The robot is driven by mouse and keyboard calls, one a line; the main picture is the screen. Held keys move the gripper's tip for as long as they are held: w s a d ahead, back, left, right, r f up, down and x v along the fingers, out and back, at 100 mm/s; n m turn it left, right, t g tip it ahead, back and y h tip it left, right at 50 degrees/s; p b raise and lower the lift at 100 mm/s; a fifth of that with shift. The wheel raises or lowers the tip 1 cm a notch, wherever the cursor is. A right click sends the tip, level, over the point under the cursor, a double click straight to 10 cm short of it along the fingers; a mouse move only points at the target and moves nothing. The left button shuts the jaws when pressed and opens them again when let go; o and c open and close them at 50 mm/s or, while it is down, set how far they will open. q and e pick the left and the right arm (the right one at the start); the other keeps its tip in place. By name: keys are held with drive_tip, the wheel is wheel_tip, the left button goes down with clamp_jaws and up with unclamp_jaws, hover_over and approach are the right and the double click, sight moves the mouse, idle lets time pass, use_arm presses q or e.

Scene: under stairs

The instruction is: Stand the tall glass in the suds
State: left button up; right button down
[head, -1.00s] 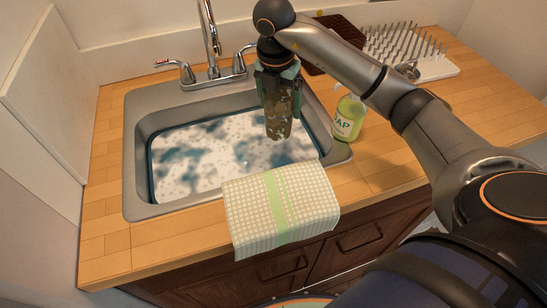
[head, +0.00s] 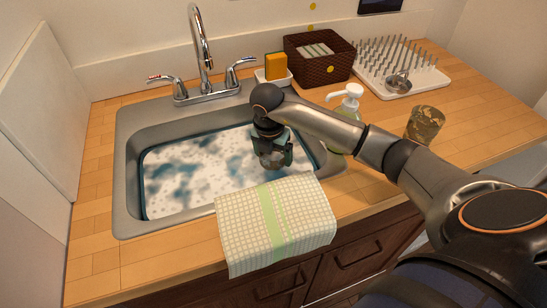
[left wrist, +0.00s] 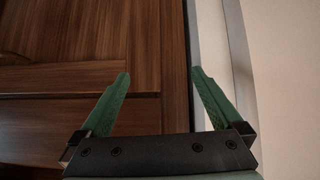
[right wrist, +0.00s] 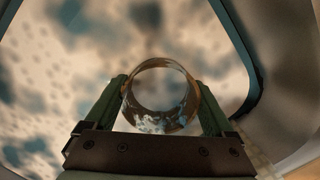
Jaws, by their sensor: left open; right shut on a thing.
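The tall glass, a see-through tumbler with brown smears, is in my right gripper (head: 272,153), low in the suds (head: 195,175) at the right part of the sink (head: 130,215). In the right wrist view I look into the round mouth of the glass (right wrist: 160,122), with the fingers closed on both sides of it. Its base is hidden, so I cannot tell whether it touches the bottom. My left gripper (left wrist: 158,85) is open and empty in front of a dark wooden surface, outside the head view.
A second smeared glass (head: 424,123) stands on the counter at right. A soap bottle (head: 347,100), partly behind my right arm, is beside the sink. A checked towel (head: 275,225) drapes over the front edge. A basket (head: 318,70), sponge (head: 276,66) and drying rack (head: 400,80) stand behind.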

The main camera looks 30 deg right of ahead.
drive_tip(key=shift+f, duration=0.15)
unclamp_jaws()
wheel_tip(320, 180, up, 12)
drive_tip(key=a, duration=0.1)
drive_tip(key=shift+s+a, duration=0.3)
drive_tip(key=shift+s, duration=0.15)
